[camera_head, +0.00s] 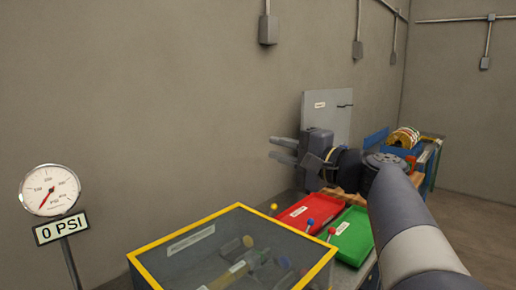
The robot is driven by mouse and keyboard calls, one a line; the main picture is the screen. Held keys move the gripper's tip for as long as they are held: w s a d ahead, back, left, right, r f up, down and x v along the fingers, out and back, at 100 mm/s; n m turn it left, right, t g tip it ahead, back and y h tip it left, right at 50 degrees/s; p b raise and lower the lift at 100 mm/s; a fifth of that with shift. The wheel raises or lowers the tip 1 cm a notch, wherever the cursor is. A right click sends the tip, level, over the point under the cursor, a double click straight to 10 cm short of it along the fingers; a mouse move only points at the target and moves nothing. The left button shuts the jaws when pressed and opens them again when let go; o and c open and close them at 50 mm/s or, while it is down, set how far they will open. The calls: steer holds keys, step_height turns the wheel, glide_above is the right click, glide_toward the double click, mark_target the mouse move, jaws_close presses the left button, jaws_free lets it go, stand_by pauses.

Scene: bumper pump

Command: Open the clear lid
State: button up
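The clear lid (205,262) is a see-through panel with a yellow frame and a white label. It lies shut over a box in the bottom middle of the head view. Parts with yellow and blue ends show dimly through it. The box's lower part is cut off by the picture edge. My gripper (274,148) is above and beyond the lid, apart from it. Its two grey fingers point left with a gap between them. It is open and nothing shows between the fingers.
A red tray (295,216) and a green tray (360,238) are right of the box, with small coloured balls on pins nearby. A gauge (49,190) reading 0 PSI stands at left. A blue bin (396,152) holding rings is at far right.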

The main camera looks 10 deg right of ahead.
steer(key=shift+b+v, duration=0.3)
steer(key=shift+v, duration=1.9)
